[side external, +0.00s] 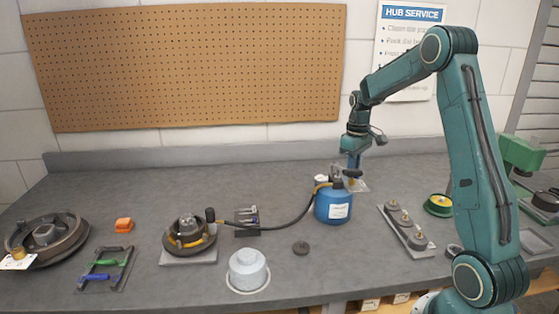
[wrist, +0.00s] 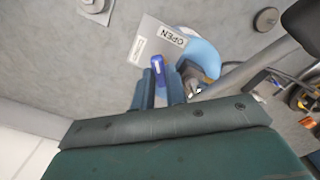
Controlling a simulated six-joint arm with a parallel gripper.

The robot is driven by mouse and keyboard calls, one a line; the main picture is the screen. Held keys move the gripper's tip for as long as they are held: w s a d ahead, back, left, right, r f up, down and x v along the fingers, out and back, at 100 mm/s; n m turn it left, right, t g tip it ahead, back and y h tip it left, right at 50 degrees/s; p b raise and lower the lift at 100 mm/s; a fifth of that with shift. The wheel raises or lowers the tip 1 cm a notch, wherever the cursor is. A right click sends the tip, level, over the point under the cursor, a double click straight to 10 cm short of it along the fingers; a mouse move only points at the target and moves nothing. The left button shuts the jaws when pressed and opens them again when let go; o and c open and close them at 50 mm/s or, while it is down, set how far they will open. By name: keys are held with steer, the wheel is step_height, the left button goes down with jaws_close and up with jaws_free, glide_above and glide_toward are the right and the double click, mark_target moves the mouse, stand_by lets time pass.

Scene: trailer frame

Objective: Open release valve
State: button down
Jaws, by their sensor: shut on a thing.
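A blue tank (side external: 333,207) with a white label stands upright on the bench, right of the middle. Its top also shows in the wrist view (wrist: 203,58). My gripper (side external: 353,163) points down over the tank's top. In the wrist view its blue fingers (wrist: 166,88) are shut on a small blue valve handle (wrist: 156,65). A plate marked OPEN (wrist: 158,42) lies beside the handle, which sits over its lower part. In the side view the plate (side external: 358,184) shows at the tank's right, and the handle cannot be made out behind the gripper.
A dark hose (side external: 282,222) runs from the tank left to a hub (side external: 190,236) on a grey block. A grey cap (side external: 248,270) and a small dark disc (side external: 301,248) lie in front. A tray of round parts (side external: 407,228) stands right of the tank.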

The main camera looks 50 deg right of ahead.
steer(key=m, duration=0.3)
steer(key=shift+m, duration=2.4)
steer(key=c, duration=1.4)
jaws_free()
steer(key=shift+c, duration=0.2)
steer(key=shift+r, duration=0.15)
step_height(320, 180, up, 14)
steer(key=shift+f, duration=0.2)
